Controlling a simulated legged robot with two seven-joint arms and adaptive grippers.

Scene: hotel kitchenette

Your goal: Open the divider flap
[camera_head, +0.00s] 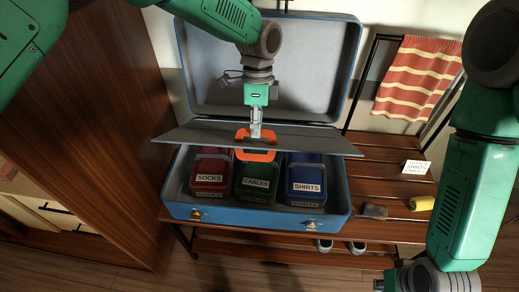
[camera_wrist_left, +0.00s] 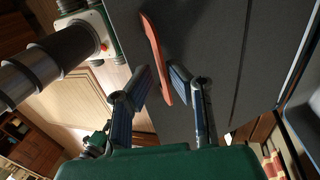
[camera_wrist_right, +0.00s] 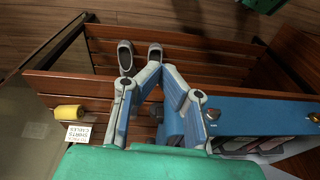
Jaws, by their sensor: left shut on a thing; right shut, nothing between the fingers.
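The open blue suitcase (camera_head: 180,210) stands on a slatted wooden rack. Its grey divider flap (camera_head: 310,142) lies roughly level above the compartments, with its front edge raised clear of them. An orange handle (camera_head: 271,155) is at the flap's middle. My left gripper (camera_head: 256,137) reaches down from above and is shut on this handle. In the left wrist view the orange handle (camera_wrist_left: 155,55) shows between the fingers, with the dark flap (camera_wrist_left: 215,50) behind. My right gripper (camera_wrist_right: 161,72) is shut and empty, apart from the suitcase's side; its fingers are outside the head view.
Red socks (camera_head: 210,165), green cables (camera_head: 255,180) and blue shirts (camera_head: 305,172) pouches sit in the suitcase. Shoes (camera_head: 340,246) stand below. A wooden panel (camera_head: 105,120) borders the left.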

